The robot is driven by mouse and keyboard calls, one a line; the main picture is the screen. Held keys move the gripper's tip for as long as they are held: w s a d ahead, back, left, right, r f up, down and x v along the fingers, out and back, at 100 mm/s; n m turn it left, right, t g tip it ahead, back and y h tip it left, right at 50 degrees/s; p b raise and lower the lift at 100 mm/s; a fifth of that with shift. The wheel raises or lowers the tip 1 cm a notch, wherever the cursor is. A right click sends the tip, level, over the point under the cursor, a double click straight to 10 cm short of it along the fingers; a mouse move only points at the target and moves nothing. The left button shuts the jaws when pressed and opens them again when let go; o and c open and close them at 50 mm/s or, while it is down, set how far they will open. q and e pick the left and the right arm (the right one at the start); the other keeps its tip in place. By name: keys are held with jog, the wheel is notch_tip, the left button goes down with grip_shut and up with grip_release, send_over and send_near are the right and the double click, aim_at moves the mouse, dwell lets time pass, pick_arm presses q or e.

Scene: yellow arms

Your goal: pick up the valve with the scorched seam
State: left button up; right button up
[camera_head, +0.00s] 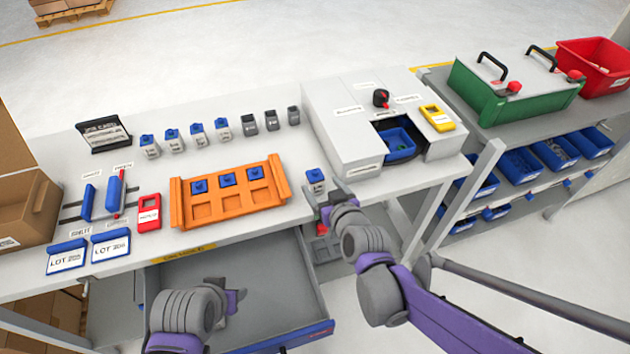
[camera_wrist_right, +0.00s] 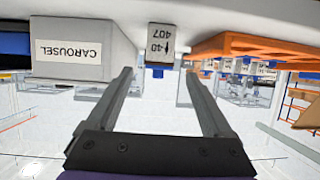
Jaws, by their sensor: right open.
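A grey valve with a blue top (camera_head: 316,182) stands alone on the bench, right of the orange rack (camera_head: 281,181). In the right wrist view this valve (camera_wrist_right: 160,45) carries a label reading 40 and 407 and lies just beyond the gap between my fingertips. My right gripper (camera_head: 326,197) is open and empty at the bench's front edge, close to the valve. Several similar blue-topped valves (camera_head: 174,141) stand in a row at the back. Three blue tops show in the orange rack. I cannot make out a scorched seam on any valve. My left gripper (camera_head: 233,299) is over the open drawer, its fingers unclear.
A white machine (camera_head: 345,130) with a blue bin (camera_head: 398,143) stands right of the lone valve. Its side label reads CAROUSEL in the wrist view. The open drawer (camera_head: 270,265) juts out below the bench. Lot trays and a red tag holder (camera_head: 149,212) sit at left.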

aim_at(317, 179)
jog(key=x, duration=0.6)
jog(key=shift+w+f, duration=0.1)
jog(key=shift+w, duration=0.15)
grip_shut()
